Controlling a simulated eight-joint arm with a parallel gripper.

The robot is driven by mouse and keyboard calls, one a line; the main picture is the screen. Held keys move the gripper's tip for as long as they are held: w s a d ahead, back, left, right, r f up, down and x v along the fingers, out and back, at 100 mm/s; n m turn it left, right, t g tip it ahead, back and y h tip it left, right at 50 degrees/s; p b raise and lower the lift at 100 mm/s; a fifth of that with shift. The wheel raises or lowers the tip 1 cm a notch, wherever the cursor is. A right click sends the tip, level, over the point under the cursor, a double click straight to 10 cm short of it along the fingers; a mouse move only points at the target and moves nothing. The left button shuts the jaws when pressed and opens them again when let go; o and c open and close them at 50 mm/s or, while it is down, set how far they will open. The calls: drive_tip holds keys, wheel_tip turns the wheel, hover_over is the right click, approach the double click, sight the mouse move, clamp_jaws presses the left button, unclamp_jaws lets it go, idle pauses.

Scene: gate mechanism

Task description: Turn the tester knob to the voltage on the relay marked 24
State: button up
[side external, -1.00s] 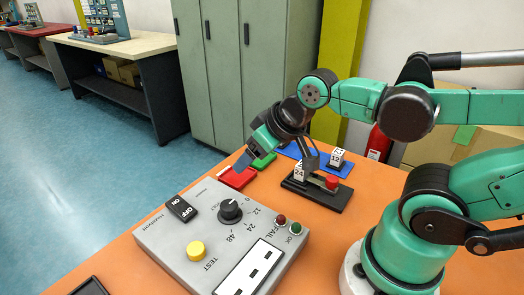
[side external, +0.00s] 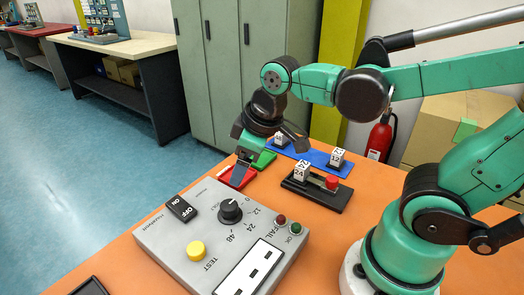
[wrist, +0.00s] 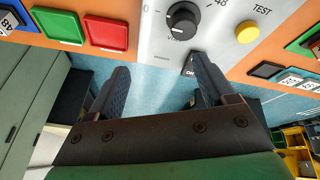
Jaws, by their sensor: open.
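The grey tester box (side external: 155,238) lies on the orange table. Its black knob (side external: 230,210) stands among marks 0, 12, 24 and 48. The knob also shows at the top of the wrist view (wrist: 182,22); I cannot tell surely which mark it points at. The white relay marked 24 (side external: 301,172) sits on a black base (side external: 322,197) with a red button, behind and right of the tester. My gripper (side external: 268,163) is open and empty, over the red and green trays, apart from the knob. Its fingers also show in the wrist view (wrist: 158,68).
The tester has a yellow TEST button (side external: 196,250), an ON/OFF switch (side external: 181,209) and red and green lamps. A red tray (side external: 236,179), a green tray (side external: 264,159) and a blue tray (side external: 318,165) with two white relays stand behind it. Clear space lies above the tester.

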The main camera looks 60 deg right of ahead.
sight(229, 204)
drive_tip(key=n+g, duration=0.1)
drive_tip(key=n, duration=0.1)
drive_tip(key=w+a+f+n+g, duration=0.1)
drive_tip(key=n, duration=0.1)
drive_tip(key=a+f+n+g, duration=0.1)
drive_tip(key=shift+w+a+f+n, duration=0.1)
drive_tip(key=shift+w+f+n, duration=0.15)
drive_tip(key=shift+n, duration=0.15)
drive_tip(key=shift+w+a+f+n+g, duration=0.1)
drive_tip(key=shift+a+f+n+g, duration=0.25)
drive_tip(key=shift+n+g, duration=0.4)
drive_tip(key=shift+f+n, duration=0.25)
drive_tip(key=shift+f, duration=2.65)
clamp_jaws()
